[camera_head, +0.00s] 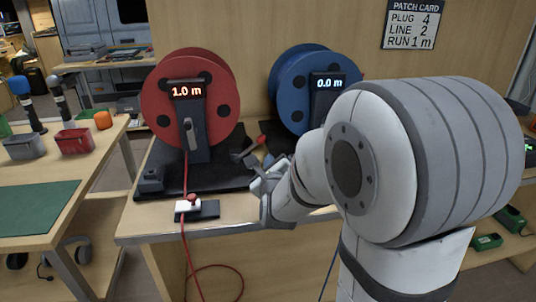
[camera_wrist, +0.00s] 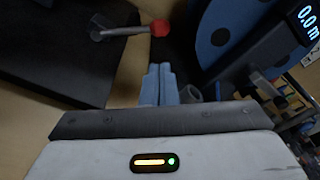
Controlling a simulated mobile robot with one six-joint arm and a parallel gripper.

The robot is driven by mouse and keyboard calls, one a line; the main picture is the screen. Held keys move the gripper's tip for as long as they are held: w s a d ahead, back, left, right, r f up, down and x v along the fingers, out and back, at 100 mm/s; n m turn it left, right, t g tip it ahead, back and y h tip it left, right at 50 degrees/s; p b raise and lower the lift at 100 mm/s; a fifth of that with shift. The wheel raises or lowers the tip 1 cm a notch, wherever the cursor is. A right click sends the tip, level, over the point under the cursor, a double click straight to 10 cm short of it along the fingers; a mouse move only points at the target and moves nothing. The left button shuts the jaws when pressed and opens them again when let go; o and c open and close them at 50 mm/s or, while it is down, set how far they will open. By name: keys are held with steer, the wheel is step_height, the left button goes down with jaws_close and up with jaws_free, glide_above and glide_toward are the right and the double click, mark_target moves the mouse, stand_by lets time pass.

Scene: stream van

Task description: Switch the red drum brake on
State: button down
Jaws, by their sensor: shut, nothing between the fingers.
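The red drum (camera_head: 222,112) stands on a dark base on the bench, its display reading 1.0 m. A grey lever with a red knob (camera_head: 261,139) sits at the base's right side, between the red and blue drums. The lever's red knob also shows at the top of the wrist view (camera_wrist: 160,28), its grey arm reaching left. My gripper (camera_head: 262,186) is shut and empty, over the bench's front part, nearer the camera than the lever. In the wrist view the closed fingers (camera_wrist: 159,72) point toward the knob, with a gap between. Whether the lever touches anything is unclear.
The blue drum (camera_head: 288,92) reads 0.0 m and stands right of the lever, partly behind my arm. A side table (camera_head: 75,170) holds bins and microphones.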

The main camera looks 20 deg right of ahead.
mark_target(250, 148)
steer(key=x, duration=0.9)
steer(key=shift+w+f, duration=0.1)
steer(key=shift+w, duration=0.15)
